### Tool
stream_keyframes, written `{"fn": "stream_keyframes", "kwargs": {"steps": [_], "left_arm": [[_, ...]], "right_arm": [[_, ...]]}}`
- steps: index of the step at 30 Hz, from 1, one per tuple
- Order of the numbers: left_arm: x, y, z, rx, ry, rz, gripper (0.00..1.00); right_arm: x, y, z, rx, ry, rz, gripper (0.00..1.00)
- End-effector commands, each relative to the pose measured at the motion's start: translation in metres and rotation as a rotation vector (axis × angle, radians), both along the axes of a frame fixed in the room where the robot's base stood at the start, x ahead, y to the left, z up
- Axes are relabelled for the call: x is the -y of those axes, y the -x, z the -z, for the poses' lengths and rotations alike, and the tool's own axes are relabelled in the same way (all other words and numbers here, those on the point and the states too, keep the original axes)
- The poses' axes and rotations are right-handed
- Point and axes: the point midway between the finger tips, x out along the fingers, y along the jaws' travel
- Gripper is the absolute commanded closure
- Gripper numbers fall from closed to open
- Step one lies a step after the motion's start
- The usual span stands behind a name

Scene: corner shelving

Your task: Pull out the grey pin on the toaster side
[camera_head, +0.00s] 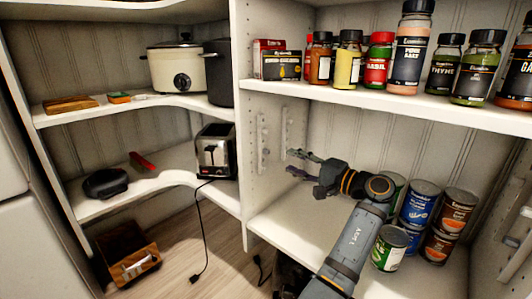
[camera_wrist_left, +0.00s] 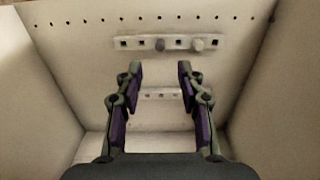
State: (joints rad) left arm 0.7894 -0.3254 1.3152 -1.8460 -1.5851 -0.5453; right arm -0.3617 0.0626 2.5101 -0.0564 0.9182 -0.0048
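The black and silver toaster (camera_head: 214,156) stands on the left shelf, beyond the white upright panel (camera_head: 243,120). Two pale slotted strips are fixed to that panel's inner side, a nearer one (camera_head: 262,145) and another (camera_head: 284,130). In the left wrist view a strip (camera_wrist_left: 140,43) lies above the fingers. It carries a small grey pin (camera_wrist_left: 160,44) and a paler, larger knob (camera_wrist_left: 197,45). A second strip (camera_wrist_left: 160,95) shows between the fingers. My left gripper (camera_head: 294,163) is open and empty, facing the panel; it also shows in the left wrist view (camera_wrist_left: 160,73). My right gripper is out of view.
Spice jars (camera_head: 380,60) line the shelf above my left arm. Stacked cans (camera_head: 419,203) stand beside the arm at right. A slow cooker (camera_head: 177,68) sits on the upper left shelf. The shelf board (camera_head: 290,222) left of my arm is clear.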

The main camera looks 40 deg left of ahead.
Motion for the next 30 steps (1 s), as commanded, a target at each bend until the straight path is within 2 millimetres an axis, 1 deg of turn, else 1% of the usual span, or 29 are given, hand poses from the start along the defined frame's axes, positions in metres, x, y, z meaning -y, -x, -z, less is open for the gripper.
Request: {"fn": "stream_keyframes", "kwargs": {"steps": [9,10,11,16,21,30], "left_arm": [[-0.045,-0.003,0.002,0.002,-0.003,-0.002,0.61],[-0.049,-0.003,0.0,0.001,-0.002,-0.002,0.61],[-0.053,-0.004,-0.004,0.0,-0.002,-0.002,0.61],[-0.073,-0.005,-0.003,-0.001,-0.001,-0.001,0.61],[-0.083,-0.006,-0.001,0.0,-0.001,0.0,0.61],[-0.085,-0.007,0.0,0.001,0.0,0.001,0.61]], "right_arm": [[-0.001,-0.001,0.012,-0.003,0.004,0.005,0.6],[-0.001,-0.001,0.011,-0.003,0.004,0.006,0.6],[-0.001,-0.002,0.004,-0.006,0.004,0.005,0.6],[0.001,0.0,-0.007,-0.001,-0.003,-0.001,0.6],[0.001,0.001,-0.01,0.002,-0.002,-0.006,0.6],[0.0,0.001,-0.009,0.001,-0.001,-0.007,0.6]]}}
